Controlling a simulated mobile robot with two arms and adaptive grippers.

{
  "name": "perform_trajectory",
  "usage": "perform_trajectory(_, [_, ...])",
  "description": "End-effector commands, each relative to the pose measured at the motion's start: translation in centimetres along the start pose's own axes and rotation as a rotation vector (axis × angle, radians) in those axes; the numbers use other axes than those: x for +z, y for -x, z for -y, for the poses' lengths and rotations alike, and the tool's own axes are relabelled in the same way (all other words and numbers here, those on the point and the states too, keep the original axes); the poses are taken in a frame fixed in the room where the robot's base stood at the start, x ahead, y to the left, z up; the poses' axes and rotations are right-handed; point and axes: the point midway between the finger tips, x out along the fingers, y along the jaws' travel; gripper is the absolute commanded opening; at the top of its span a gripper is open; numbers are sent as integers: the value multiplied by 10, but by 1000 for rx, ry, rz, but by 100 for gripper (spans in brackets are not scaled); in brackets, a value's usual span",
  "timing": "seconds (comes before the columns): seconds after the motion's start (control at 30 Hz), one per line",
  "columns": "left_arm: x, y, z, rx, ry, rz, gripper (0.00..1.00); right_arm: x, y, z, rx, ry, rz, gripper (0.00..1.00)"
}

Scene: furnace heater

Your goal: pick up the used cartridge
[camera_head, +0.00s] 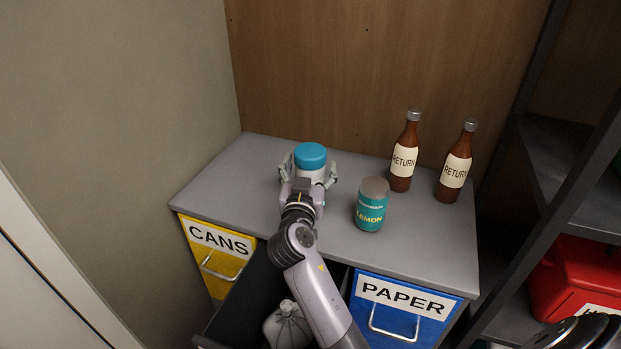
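A white cylinder with a blue top (311,156), which I take to be the used cartridge, stands upright on the grey cabinet top near the back wall. My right gripper (310,172) is at it, with one finger on its left side and one on its right. The fingers are spread wide and look slightly apart from its sides. The gripper and wrist hide the lower front of the cylinder. My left gripper is not in view.
A teal lemon can (371,206) stands close to the right of my gripper. Two brown RETURN bottles (403,158) (454,170) stand behind it. The grey cabinet top (235,180) is clear at left. Below, an open drawer holds a grey bag (287,327), between yellow CANS (213,262) and blue PAPER (398,312) fronts.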

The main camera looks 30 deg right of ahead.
Motion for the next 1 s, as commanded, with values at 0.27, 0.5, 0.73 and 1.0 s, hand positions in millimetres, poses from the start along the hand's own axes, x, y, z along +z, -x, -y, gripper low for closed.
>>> perform_trajectory(0.27, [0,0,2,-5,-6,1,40,0,0,0,0,1,0,52])
perform_trajectory(0.5, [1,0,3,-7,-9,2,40,0,0,0,0,1,0,36])
perform_trajectory(0.73, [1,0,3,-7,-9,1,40,0,0,0,0,1,0,20])
perform_trajectory(1.0, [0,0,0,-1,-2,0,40,-1,0,0,0,0,-3,16])
